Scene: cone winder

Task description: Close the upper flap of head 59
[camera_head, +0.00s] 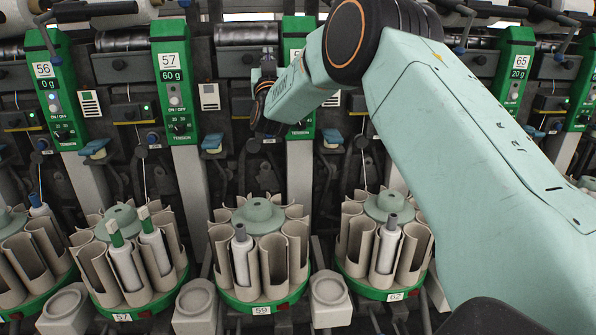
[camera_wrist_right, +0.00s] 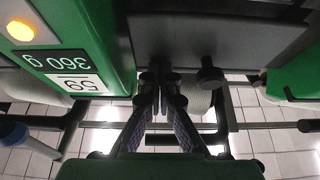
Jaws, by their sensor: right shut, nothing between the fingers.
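Head 59's green housing (camera_head: 291,32) is largely covered by my right arm in the head view. In the right wrist view, the housing (camera_wrist_right: 85,30) appears upside down at the left, with its 59 label and a lit orange button. A dark grey plate (camera_wrist_right: 215,38) beside it may be the upper flap; its exact position is unclear. My right gripper (camera_wrist_right: 160,85) is shut and empty. Its tips are near the plate's lower edge in that picture, beside a dark knob; contact cannot be told. My left gripper is out of view.
Below stands head 59's bobbin carousel (camera_head: 220,246) with a grey-tipped bobbin (camera_head: 241,258). Dark bars and a green part (camera_wrist_right: 295,78) lie close to the gripper's right in the wrist view.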

